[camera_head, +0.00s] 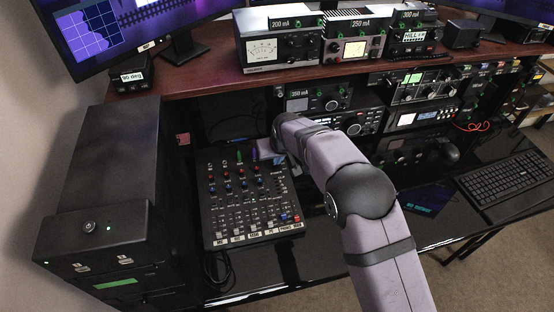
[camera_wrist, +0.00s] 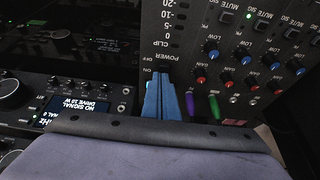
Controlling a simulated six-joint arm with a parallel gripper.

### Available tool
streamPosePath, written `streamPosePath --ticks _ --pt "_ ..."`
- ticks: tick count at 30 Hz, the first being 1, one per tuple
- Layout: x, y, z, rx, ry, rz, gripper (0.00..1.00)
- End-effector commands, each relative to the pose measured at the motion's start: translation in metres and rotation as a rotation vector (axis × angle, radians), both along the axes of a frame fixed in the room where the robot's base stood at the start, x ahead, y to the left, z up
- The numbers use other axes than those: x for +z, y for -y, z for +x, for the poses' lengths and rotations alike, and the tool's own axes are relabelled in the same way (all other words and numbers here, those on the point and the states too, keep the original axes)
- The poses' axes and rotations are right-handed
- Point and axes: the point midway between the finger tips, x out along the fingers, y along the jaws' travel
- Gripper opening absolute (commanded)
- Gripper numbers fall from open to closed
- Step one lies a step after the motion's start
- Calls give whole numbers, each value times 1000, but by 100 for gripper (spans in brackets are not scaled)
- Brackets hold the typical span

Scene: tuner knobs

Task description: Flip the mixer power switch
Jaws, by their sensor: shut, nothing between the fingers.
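The black mixer (camera_head: 207,215) lies on the lower desk, left of centre, with rows of coloured knobs; its panel (camera_wrist: 190,45) also fills the upper right of the wrist view. Its POWER label with OFF and ON marks (camera_wrist: 155,60) shows just beyond my gripper's fingertips. My gripper (camera_wrist: 160,78) has blue fingers, pressed together and empty, pointing at the panel just below that label. The power switch itself is hidden, apparently by the fingers, so its position and any contact cannot be told. In the head view my arm reaches to the mixer's upper right corner.
Purple (camera_wrist: 195,106) and green (camera_wrist: 214,106) plugs stand close to the right of my fingers. A radio with a lit display (camera_wrist: 85,108) is at the left. A black computer case (camera_head: 120,160) stands left of the mixer, and the shelf (camera_head: 210,75) overhangs behind.

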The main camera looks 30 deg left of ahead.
Motion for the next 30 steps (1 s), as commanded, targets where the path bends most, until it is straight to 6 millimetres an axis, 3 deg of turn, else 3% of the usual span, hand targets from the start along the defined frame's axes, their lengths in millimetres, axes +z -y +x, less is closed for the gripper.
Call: streamPosePath --ticks 18,30 --pt "-9 15 -15 0 -12 -14 0" --pt "-4 16 -15 0 -11 -12 0"
